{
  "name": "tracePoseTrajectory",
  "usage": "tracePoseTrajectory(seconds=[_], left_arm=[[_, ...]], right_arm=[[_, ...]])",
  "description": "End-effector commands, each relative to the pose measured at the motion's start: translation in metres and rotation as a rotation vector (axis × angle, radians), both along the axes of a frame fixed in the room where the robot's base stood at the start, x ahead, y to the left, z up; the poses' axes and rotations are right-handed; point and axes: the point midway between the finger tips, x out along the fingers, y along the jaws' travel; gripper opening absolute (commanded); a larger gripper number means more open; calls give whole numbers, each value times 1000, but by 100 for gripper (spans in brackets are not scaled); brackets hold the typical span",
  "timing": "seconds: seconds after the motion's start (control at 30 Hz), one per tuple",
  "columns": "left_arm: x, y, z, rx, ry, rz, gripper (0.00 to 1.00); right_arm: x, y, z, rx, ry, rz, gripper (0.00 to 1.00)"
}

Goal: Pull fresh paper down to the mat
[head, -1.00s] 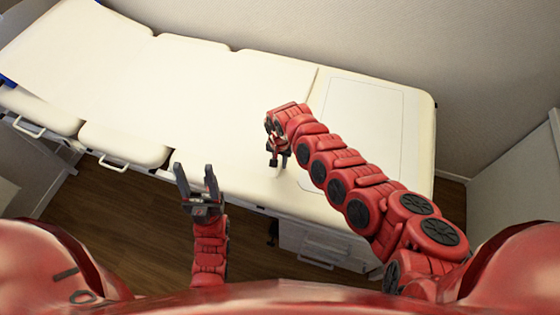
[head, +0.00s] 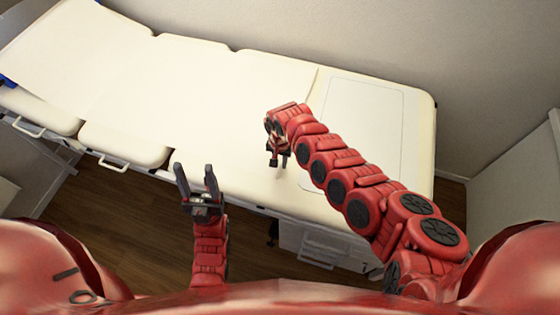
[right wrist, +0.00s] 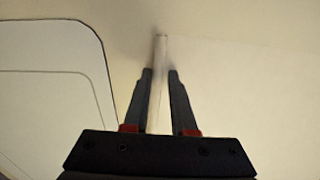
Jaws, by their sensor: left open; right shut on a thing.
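White paper (head: 215,85) covers the left and middle of a cream padded couch; its edge shows near the mat. The mat (head: 365,110) is a pale rounded rectangle lying flat at the couch's right end; part of it also shows in the right wrist view (right wrist: 50,105). My right gripper (head: 279,163) is low over the couch, left of the mat. In the right wrist view its fingers (right wrist: 160,74) are shut on a thin pale strip of the paper (right wrist: 159,62). My left gripper (head: 194,168) is open and empty, in front of the couch's front edge.
The couch (head: 422,135) has side pads (head: 125,143) and metal handles along its front. A drawer unit (head: 318,243) sits beneath it. A grey wall (head: 400,40) stands behind, and a pale cabinet (head: 520,180) at the right. Wooden floor shows in front.

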Motion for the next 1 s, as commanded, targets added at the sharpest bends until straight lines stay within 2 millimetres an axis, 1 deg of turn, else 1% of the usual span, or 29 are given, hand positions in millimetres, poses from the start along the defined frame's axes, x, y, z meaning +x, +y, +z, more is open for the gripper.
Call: tracePoseTrajectory(seconds=[0.13, 0.23, 0.37, 0.5, 0.57, 0.73, 0.9, 0.93, 1.0], left_arm=[[0, 0, 1, 0, 0, 0, 55], [0, 0, 8, 0, 0, 0, 55], [0, 0, 28, 0, 0, 0, 55], [0, 0, 52, 0, 0, 0, 55], [0, 0, 58, 0, 0, 0, 55], [0, 0, 57, 0, 0, 0, 55], [0, 0, 56, 0, 0, 0, 55], [0, 0, 56, 0, 0, 0, 55], [0, 0, 56, 0, 0, 0, 55]], right_arm=[[0, -1, 1, -1, -1, 0, 0], [-1, -4, 3, -1, 0, -1, 0], [-4, -16, 7, 0, 1, -2, 0], [-10, -36, 9, -1, 3, -3, 0], [-12, -41, 7, 0, 0, -3, 0], [-14, -45, 1, 1, -3, 1, 0], [-13, -45, 1, 2, -4, 1, 0], [-13, -44, 1, 2, -4, 1, 30], [-13, -44, 1, 1, -3, 1, 43]])
